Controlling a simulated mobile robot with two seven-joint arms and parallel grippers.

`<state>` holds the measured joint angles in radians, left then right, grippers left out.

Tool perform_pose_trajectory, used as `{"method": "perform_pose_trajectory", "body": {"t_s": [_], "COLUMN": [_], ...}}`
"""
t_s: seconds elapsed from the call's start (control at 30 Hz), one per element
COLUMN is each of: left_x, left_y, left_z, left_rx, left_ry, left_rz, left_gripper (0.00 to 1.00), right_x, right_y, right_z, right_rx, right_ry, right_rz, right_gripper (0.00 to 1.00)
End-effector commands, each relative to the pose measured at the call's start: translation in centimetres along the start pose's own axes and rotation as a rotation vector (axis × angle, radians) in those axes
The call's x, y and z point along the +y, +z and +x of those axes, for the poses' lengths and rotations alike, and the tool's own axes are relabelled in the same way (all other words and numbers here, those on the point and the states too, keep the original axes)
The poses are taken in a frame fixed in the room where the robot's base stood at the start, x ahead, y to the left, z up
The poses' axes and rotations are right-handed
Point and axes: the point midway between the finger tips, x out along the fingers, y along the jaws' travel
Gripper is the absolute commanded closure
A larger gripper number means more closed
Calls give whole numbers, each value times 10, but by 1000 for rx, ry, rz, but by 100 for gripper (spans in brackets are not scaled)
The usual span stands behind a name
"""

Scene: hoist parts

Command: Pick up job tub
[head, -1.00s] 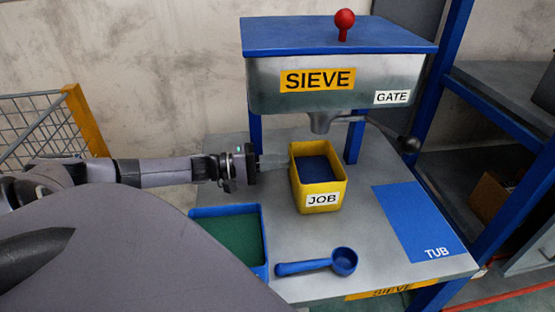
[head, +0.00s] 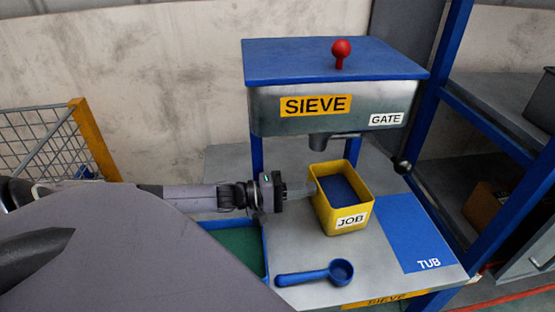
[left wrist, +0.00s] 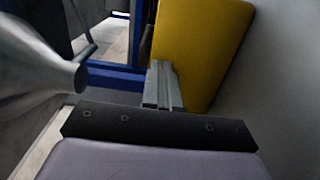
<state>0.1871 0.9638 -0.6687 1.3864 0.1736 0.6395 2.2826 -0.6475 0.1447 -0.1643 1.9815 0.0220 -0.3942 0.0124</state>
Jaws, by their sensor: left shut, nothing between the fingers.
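The yellow job tub (head: 342,199), labelled JOB and blue inside, stands upright but turned on the grey bench below the sieve. My left gripper (head: 312,189) is at the tub's left side, its fingertips touching or very close to the wall. In the left wrist view the shut fingers (left wrist: 163,88) point at the yellow tub wall (left wrist: 200,45), with nothing between them. My right gripper is not in view.
The sieve (head: 330,95) with its spout hangs above and behind the tub. A blue TUB mat (head: 415,235) lies at the right. A blue scoop (head: 318,274) and a green-bottomed blue tray (head: 240,250) are in front. A wire cage (head: 45,150) stands far left.

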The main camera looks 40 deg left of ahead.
Motion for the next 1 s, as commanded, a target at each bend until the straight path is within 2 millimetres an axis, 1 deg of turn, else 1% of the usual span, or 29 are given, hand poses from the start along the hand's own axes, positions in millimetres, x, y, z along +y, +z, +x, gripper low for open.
{"method": "perform_pose_trajectory", "body": {"t_s": [0.17, 0.27, 0.5, 0.7, 0.83, 1.0], "left_x": [0, -1, -1, 0, 0, 0], "left_y": [0, 0, 0, 0, 0, 0], "left_z": [-2, -8, -42, -64, -70, -72], "left_rx": [0, 1, 0, 0, -1, 0], "left_ry": [-1, -3, -5, -3, -1, 0], "left_rz": [0, 0, -1, 0, 0, 0], "left_gripper": [100, 100, 100, 100, 100, 100], "right_x": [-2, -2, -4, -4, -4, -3], "right_y": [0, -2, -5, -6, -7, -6], "right_z": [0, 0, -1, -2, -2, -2], "right_rx": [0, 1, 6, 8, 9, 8], "right_ry": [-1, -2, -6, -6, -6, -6], "right_rz": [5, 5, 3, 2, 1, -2], "right_gripper": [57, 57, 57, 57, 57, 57]}}
